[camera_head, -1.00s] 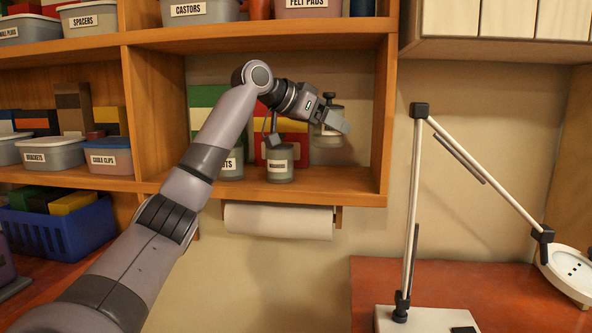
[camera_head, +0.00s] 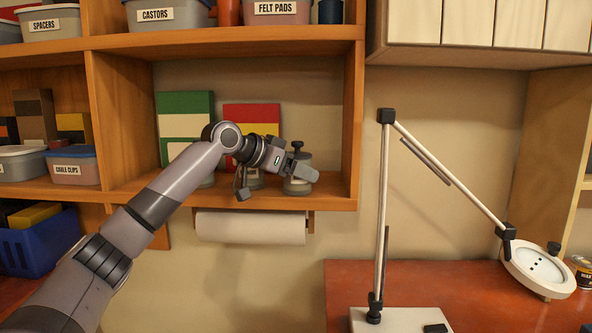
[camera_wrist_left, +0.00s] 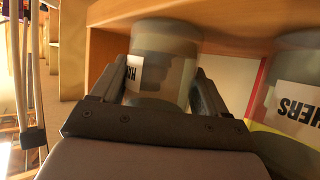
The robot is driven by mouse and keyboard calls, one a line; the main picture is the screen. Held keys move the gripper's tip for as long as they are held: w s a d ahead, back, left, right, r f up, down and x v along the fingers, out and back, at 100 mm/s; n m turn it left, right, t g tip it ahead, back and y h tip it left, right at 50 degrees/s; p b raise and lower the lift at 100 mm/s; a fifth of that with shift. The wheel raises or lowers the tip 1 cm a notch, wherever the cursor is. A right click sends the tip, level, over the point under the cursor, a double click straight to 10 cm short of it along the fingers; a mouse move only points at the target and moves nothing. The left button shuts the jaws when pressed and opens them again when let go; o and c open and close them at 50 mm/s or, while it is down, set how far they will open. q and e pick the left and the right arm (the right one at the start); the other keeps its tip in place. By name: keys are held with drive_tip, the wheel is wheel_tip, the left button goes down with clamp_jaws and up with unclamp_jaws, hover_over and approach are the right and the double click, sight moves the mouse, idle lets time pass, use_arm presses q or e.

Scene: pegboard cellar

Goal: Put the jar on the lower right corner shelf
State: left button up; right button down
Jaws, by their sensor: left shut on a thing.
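The jar (camera_head: 296,187) is a grey-green cylinder with a pale label. It is inside the lower right corner shelf (camera_head: 335,203), near its front, with its base at the shelf board; I cannot tell whether it touches. My left gripper (camera_head: 291,171) is shut on the jar, and in the left wrist view the jar (camera_wrist_left: 165,60) sits between both fingers, its label partly hidden. A second jar (camera_wrist_left: 297,105), its label ending in "HERS", stands beside it. My right gripper is out of view.
Red-and-yellow (camera_head: 252,120) and green (camera_head: 186,105) boxes stand behind on the shelf. The shelf's right wall (camera_head: 354,120) is close to the jar. A paper roll (camera_head: 250,227) hangs below. A desk lamp (camera_head: 383,220) stands to the right.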

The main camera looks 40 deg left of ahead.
use_arm(q)
drive_tip(key=shift+r, duration=0.2)
drive_tip(key=o, duration=1.8)
drive_tip(key=shift+f, duration=0.15)
drive_tip(key=shift+s, duration=0.1)
drive_tip(key=shift+b+v, duration=1.55)
drive_tip(key=shift+v, duration=4.4)
